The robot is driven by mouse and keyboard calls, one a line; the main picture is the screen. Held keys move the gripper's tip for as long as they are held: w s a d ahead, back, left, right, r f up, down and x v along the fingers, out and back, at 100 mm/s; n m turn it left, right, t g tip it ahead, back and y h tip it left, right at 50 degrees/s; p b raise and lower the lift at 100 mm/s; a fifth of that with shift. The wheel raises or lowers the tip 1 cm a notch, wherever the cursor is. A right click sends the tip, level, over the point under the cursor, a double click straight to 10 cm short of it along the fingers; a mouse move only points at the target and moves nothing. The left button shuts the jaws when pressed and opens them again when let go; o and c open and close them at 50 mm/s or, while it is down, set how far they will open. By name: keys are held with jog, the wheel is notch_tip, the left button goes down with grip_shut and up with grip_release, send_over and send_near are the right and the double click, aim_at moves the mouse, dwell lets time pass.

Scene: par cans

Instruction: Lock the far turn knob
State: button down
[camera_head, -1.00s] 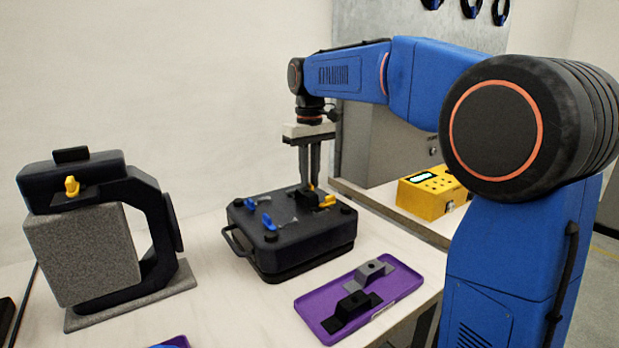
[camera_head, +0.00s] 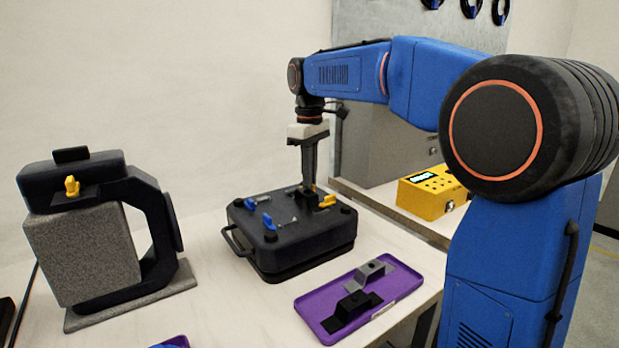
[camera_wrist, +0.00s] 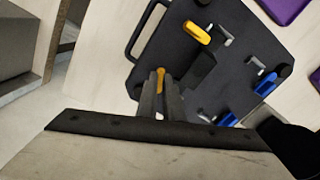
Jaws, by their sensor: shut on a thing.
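A black case (camera_head: 300,250) with yellow and blue turn knobs on its top lies on the light table. My gripper (camera_head: 309,189) points down at the case's back edge. It is shut on the far yellow knob (camera_wrist: 160,76), which shows between the fingertips in the wrist view. In the head view that knob is almost wholly hidden by the fingers. The near yellow knob (camera_head: 327,201) is just to the right of the fingers and free of them. Two blue knobs (camera_head: 250,203) (camera_head: 268,221) are on the left part of the top.
A purple tray (camera_head: 318,318) with a grey and a black bracket lies in front of the case. A grey block in a dark clamp-like fixture (camera_head: 150,220) stands at left. A yellow box (camera_head: 432,195) with a small display is behind at right. Bare table lies between fixture and case.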

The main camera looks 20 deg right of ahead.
jog(key=n, duration=0.4)
jog(key=shift+n, duration=0.4)
jog(key=n, duration=0.3)
jog(key=shift+n, duration=0.3)
jog(key=n, duration=0.4)
jog(key=shift+n, duration=0.3)
jog(key=c, duration=2.2)
grip_release()
notch_tip(320, 180, up, 17)
jog(key=shift+r, duration=0.2)
